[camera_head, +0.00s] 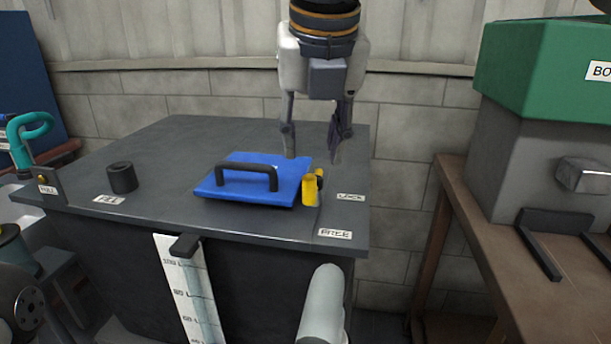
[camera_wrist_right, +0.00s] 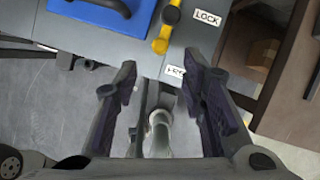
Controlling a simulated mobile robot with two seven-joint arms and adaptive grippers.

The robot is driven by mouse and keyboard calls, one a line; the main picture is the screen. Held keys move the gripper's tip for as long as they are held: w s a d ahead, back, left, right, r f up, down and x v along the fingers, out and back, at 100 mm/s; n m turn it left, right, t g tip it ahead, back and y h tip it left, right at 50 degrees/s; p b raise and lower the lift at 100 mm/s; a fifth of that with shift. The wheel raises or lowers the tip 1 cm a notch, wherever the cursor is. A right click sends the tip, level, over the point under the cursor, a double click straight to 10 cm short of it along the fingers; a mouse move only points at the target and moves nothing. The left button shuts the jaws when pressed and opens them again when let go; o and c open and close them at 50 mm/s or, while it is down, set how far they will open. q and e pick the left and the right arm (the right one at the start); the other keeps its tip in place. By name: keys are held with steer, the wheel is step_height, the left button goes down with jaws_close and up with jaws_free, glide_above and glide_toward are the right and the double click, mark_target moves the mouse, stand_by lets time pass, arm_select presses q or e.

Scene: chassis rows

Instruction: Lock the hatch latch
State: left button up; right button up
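The blue hatch (camera_head: 240,191) with a black handle (camera_head: 246,171) lies flat on top of the dark grey tank (camera_head: 165,150). The yellow latch (camera_head: 310,190) sits at the hatch's right edge; it also shows in the right wrist view (camera_wrist_right: 164,38). A LOCK label (camera_head: 351,197) lies to its right and a FREE label (camera_head: 335,233) nearer the front edge. In the right wrist view the latch bar slants from beside LOCK towards the FREE side. My right gripper (camera_head: 313,158) points down, open and empty, above and behind the latch, apart from it. My left gripper is not in view.
A black cup-like filler (camera_head: 122,178) and a teal hose or valve (camera_head: 30,130) are at the left. A level gauge (camera_head: 185,285) is on the tank's front. A brown table (camera_head: 500,235) with a green-topped grey box (camera_head: 540,75) stands right. The tank top behind the hatch is clear.

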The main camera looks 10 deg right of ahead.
mark_target(310, 177)
steer(key=b+x, duration=0.1)
steer(key=x, duration=0.8)
steer(key=shift+w+f, duration=0.2)
steer(key=shift+f, duration=0.1)
steer(key=shift+r, duration=0.1)
jaws_close()
